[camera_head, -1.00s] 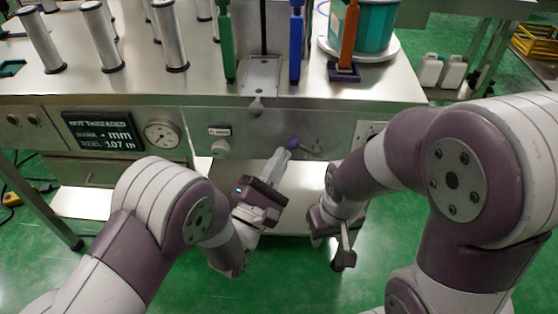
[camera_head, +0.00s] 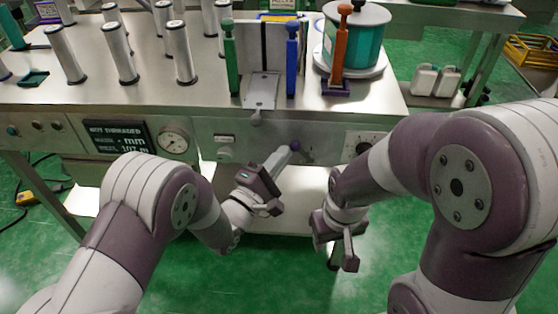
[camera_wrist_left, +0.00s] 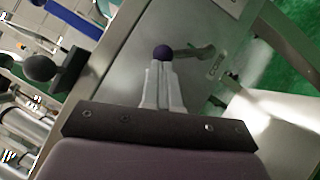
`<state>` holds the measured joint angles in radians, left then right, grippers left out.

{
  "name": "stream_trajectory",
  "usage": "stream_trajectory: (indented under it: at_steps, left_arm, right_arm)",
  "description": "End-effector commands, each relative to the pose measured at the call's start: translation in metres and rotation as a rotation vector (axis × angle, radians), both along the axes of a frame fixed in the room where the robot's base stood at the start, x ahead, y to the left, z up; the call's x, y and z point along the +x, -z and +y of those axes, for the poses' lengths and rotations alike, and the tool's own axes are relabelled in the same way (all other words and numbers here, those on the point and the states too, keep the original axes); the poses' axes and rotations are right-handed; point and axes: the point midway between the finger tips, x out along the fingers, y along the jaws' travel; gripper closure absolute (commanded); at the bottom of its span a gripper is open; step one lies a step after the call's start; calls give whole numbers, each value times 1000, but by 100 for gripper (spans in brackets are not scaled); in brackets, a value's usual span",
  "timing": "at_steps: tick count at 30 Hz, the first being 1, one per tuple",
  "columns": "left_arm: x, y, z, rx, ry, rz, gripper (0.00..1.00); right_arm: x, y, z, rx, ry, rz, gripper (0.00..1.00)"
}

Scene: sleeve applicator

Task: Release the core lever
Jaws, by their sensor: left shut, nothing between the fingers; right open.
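My left gripper (camera_head: 284,154) is shut with nothing held. Its tips are at the knob and appear to touch it; exact contact is hard to tell. It also shows in the left wrist view (camera_wrist_left: 161,68). My right gripper (camera_head: 343,252) is open and empty, low in front of the bench, apart from the lever.
A display (camera_head: 117,137) and a round gauge (camera_head: 174,143) are further left. Metal rollers (camera_head: 120,52), green, blue and orange handled tools and a teal spool (camera_head: 362,40) stand on the bench.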

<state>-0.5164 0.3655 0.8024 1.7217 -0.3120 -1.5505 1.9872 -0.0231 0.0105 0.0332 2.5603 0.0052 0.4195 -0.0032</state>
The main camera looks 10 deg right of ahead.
Motion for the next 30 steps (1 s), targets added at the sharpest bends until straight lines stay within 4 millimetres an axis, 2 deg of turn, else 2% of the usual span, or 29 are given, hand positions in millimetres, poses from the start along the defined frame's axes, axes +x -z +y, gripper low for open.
stream_trajectory:
  at_steps: [1,12,19,30]
  left_arm:
    - [0,-15,-1,39,-2,-12,100]
    - [-4,-32,-17,356,0,-105,100]
    - [-7,-35,-26,500,-2,-147,100]
    - [-9,-35,-33,500,-2,-145,100]
  right_arm:
    - [0,-19,0,0,0,0,57]
    - [0,-73,0,0,0,0,57]
    - [0,-89,0,0,0,0,57]
    - [0,-96,0,0,0,0,57]
